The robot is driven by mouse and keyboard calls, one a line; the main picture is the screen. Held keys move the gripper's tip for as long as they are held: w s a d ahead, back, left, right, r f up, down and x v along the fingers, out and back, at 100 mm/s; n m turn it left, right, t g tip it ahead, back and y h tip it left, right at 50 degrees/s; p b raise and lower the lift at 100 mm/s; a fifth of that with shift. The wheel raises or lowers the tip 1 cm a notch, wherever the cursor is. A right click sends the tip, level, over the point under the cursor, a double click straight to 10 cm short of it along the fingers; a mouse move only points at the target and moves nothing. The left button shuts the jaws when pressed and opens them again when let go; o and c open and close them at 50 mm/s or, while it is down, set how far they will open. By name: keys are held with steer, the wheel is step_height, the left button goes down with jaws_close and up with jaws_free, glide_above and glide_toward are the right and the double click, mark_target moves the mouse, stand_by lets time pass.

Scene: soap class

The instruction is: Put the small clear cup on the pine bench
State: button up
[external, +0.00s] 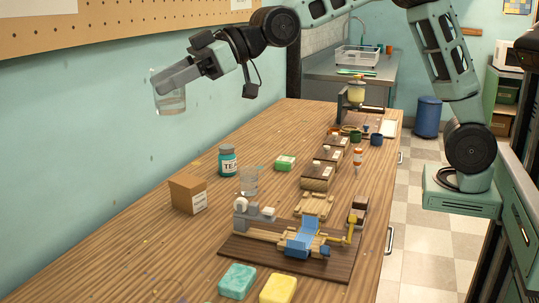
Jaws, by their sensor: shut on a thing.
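My gripper (172,78) is high at the upper left, shut on a small clear cup (171,103). The cup hangs roughly upright in the air, well above the table and near the wall. Its upper part is partly hidden by the gripper fingers. A low pale wooden stand (315,205), which looks like the pine bench, stands on the table just behind the dark board. Its top looks bare. My gripper is far up and to the left of it.
Another clear cup (249,183) stands on the wooden table (140,255) near a teal jar (227,160) and cardboard box (188,193). A dark board (232,244) carries a blue-and-wood model. Green (236,281) and yellow (278,289) soaps lie in front. Dark-topped blocks (317,176) stand behind.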

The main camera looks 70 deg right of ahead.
steer(key=shift+s+a+r, duration=0.25)
steer(key=shift+r, duration=0.05)
step_height(320, 180, down, 36)
steer(key=shift+f+p, duration=0.1)
steer(key=shift+p, duration=0.4)
steer(key=shift+f, duration=0.1)
steer(key=o, duration=1)
steer(key=shift+d+r, duration=0.1)
steer(key=shift+r, duration=0.1)
steer(key=b+v, duration=0.1)
steer(key=v, duration=0.3)
steer(key=shift+d, duration=0.1)
step_height(320, 180, up, 7)
steer(key=shift+s+d, duration=0.2)
steer(key=shift+s, duration=0.1)
